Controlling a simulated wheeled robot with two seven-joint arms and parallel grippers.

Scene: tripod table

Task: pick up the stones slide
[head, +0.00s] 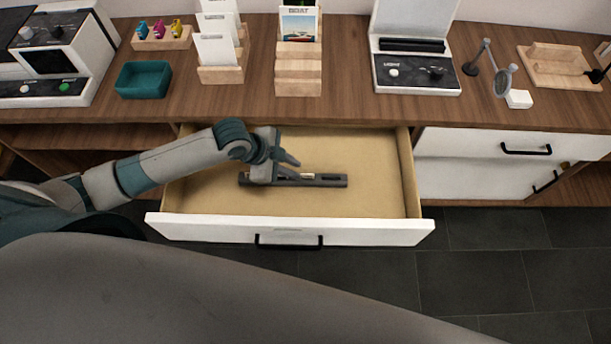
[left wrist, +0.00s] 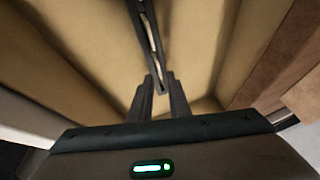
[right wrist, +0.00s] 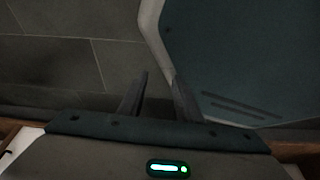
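A long, narrow dark holder (head: 332,181) lies in the open drawer. A thin pale strip (head: 307,176) shows in it, perhaps the edge of a slide; no stones picture is readable. My left gripper (head: 294,168) is low inside the drawer, over the left part of the holder, its fingers apart. In the left wrist view the dark holder (left wrist: 148,38) runs down towards the gap between the fingertips (left wrist: 160,80); contact cannot be told. My right gripper (right wrist: 159,78) is open and empty, outside the head view.
The drawer's white front (head: 370,233) and side walls surround the left gripper. On the tabletop stand card racks (head: 298,75), a teal tray (head: 143,80), a light box (head: 415,75), a magnifier stand (head: 502,82) and a wooden block (head: 560,62). A teal panel (right wrist: 235,60) is close to the right gripper.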

